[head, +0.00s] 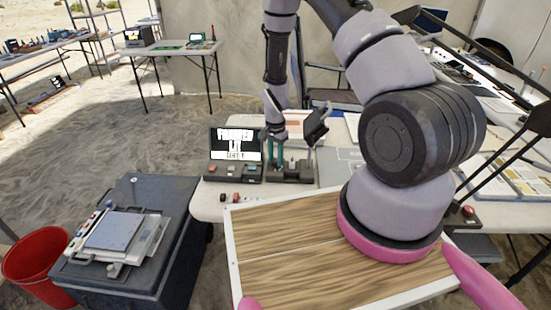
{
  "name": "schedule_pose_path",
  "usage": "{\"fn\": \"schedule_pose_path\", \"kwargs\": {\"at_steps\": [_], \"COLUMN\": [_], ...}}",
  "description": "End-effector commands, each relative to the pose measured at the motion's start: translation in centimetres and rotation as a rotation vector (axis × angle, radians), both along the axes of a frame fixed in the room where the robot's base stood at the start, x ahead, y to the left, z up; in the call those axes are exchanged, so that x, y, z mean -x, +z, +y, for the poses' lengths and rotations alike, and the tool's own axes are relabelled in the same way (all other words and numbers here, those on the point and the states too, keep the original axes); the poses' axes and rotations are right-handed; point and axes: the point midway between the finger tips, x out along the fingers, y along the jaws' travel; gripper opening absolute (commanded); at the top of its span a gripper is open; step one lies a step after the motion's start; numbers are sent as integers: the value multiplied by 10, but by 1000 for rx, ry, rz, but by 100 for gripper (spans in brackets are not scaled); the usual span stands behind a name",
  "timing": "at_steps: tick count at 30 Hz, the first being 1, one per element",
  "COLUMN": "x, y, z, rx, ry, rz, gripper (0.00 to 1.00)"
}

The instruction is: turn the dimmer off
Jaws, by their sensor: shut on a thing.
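A dark control box (290,174), which looks like the dimmer, stands on the white table beside a small screen. Upright teal and grey parts rise from it, and a black square piece (315,124) tilts above it. My gripper (277,138) reaches down from above to these upright parts. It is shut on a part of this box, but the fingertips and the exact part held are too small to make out. The small screen unit (234,146) at its left shows white lettering on black and has coloured buttons below.
A wooden board with a white rim (300,262) lies in front, under my arm. A dark case (135,195) carries a grey tray device (113,238) at left. A red bucket (38,262) stands beside it.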

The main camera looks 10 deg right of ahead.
Motion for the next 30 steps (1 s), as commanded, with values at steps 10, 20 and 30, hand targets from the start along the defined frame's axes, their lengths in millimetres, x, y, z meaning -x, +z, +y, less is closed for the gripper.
{"fn": "schedule_pose_path", "kwargs": {"at_steps": [10, 20, 30], "x": [0, 0, 0], "y": [0, 0, 1], "z": [0, 0, 0], "rx": [-1, -1, -1], "ry": [204, 487, 695], "rz": [1, 0, 0], "gripper": [0, 0, 0]}}
